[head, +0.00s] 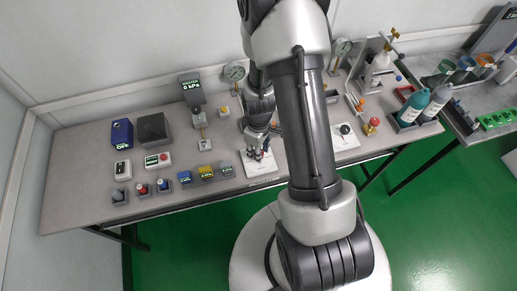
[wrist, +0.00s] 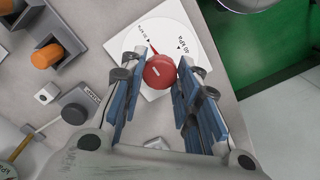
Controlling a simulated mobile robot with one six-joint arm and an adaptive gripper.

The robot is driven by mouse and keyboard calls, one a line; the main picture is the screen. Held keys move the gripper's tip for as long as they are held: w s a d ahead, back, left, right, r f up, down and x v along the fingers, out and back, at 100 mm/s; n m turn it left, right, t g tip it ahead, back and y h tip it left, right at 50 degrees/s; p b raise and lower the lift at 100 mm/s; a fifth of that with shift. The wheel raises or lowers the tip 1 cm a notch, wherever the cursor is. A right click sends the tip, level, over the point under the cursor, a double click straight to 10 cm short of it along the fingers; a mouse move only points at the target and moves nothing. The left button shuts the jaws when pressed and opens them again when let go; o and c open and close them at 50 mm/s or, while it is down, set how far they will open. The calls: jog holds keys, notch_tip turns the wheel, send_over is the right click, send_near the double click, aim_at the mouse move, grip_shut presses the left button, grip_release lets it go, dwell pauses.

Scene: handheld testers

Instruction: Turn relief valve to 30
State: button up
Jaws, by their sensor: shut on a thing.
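The relief valve is a round red knob (wrist: 160,72) on a white dial plate (wrist: 158,33) in the wrist view. A thin red pointer runs from the knob toward the dial's edge, at the upper left. In the head view my gripper (head: 258,150) is low over the white plate (head: 260,167); the knob there is hidden or too small to tell.
A dark display reading 0 kPa (head: 191,87) and a round gauge (head: 235,72) stand behind. Blue, yellow and grey small blocks (head: 206,173) lie left of my gripper. Another white plate with a black knob (head: 345,130) is at right. Orange-capped parts (wrist: 47,55) are near the gripper.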

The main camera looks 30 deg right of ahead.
jog(key=o, duration=1.1)
notch_tip(320, 180, up, 12)
dwell(0.5)
